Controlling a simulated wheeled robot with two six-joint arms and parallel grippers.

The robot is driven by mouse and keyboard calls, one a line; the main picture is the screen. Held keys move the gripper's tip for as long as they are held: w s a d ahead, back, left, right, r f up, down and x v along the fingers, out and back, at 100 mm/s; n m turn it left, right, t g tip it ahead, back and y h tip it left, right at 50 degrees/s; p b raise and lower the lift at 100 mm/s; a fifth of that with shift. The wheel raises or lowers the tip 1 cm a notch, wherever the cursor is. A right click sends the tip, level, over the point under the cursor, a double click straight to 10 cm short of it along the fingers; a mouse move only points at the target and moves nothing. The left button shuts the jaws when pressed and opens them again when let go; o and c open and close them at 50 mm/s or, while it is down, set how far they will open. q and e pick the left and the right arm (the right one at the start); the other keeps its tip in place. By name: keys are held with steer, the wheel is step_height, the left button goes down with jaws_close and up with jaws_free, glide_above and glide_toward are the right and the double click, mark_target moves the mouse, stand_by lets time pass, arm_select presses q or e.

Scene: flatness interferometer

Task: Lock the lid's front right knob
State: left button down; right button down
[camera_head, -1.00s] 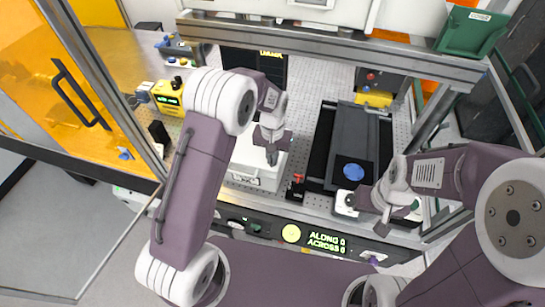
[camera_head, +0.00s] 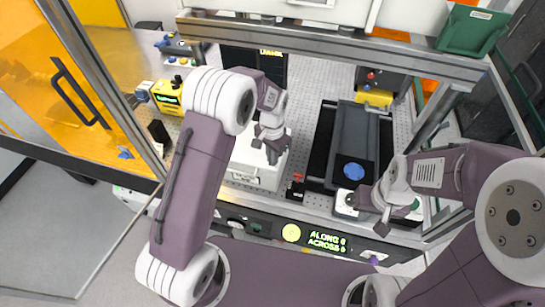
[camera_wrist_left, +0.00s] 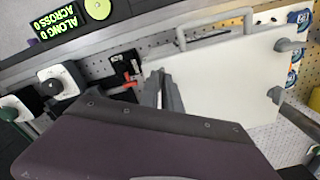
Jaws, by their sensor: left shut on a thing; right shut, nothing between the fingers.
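The white lid (camera_wrist_left: 225,85) lies flat, with a pale bar handle (camera_wrist_left: 215,35) and grey knobs (camera_wrist_left: 290,45) along its edges in the left wrist view. In the head view it tops a white box (camera_head: 255,172), partly hidden by my left arm. My left gripper (camera_head: 273,152) is over the box's right side. In the left wrist view its fingers (camera_wrist_left: 163,82) are shut at the lid corner nearest the red-and-black part. The front right knob is hidden between the fingers, so its angle cannot be seen. My right gripper (camera_head: 380,222) is shut and empty, right of the box.
A red-and-black part (camera_wrist_left: 126,68) stands close beside the lid corner. A dark slab with a blue disc (camera_head: 353,172) stands to the right. A front panel carries a yellow button (camera_head: 291,232) and a green display (camera_head: 327,243). A metal frame beam (camera_head: 330,45) crosses behind.

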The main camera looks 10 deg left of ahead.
arm_select(q)
steer(key=m, duration=0.5)
steer(key=shift+w+m, duration=0.1)
steer(key=shift+m, duration=0.2)
steer(key=m, duration=0.5)
steer(key=shift+m, duration=0.3)
steer(key=shift+r+m, duration=0.1)
steer(key=shift+m, duration=0.2)
steer(key=c, duration=1.6)
jaws_free()
steer(key=shift+o, duration=0.2)
step_height(320, 180, up, 8)
steer(key=b, duration=0.3)
steer(key=shift+r, duration=0.5)
